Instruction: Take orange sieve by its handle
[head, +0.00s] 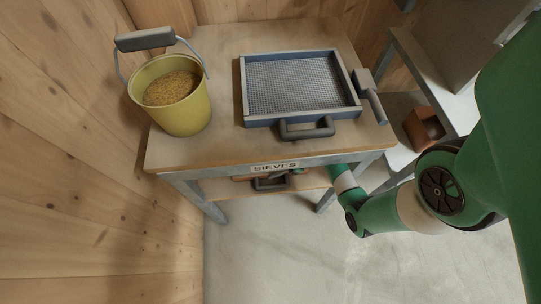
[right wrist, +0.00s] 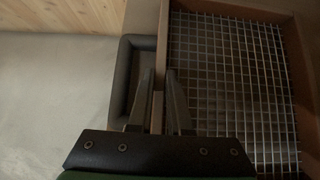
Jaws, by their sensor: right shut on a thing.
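The orange sieve (head: 240,179) sits on the lower shelf under the table, mostly hidden by the tabletop in the head view. Its dark grey handle (head: 270,184) points to the front. In the right wrist view the sieve's brownish frame (right wrist: 163,50) and wire mesh (right wrist: 232,75) show, with the grey looped handle (right wrist: 122,75) to the left. My right gripper (right wrist: 161,98) has one finger on each side of the frame wall, beside the handle. It is shut on this wall. One finger lies inside the handle loop area. My left gripper is not in view.
On the tabletop (head: 220,148) are a blue sieve (head: 292,121), a yellow bucket of grain (head: 184,118) and a grey-handled tool (head: 369,92). A "SIEVES" label (head: 275,167) is on the front edge. Table legs flank the shelf. The floor in front is clear.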

